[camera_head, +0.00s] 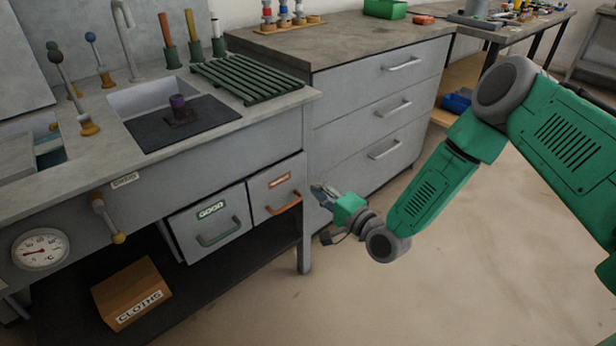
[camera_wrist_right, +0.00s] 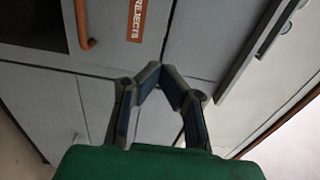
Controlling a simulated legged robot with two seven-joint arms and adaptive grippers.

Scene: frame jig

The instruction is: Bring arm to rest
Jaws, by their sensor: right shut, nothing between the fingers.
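My right arm is green and comes in from the right in the head view. Its gripper (camera_head: 322,192) hangs in front of the gap between the drawer with the orange handle and the grey cabinet, apart from both. In the right wrist view the gripper (camera_wrist_right: 161,68) has its fingertips together with nothing between them. The drawer marked REJECTS (camera_wrist_right: 120,12) shows beyond the fingers at the upper left. My left gripper is in neither view.
A workbench holds a sink with a dark mat (camera_head: 180,128) and a green rack (camera_head: 247,78). Below are a GOOD drawer (camera_head: 208,235), the orange-handled drawer (camera_head: 277,187) and a CLOTHS box (camera_head: 130,293). A grey drawer cabinet (camera_head: 375,115) stands behind. The floor (camera_head: 420,290) at lower right is clear.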

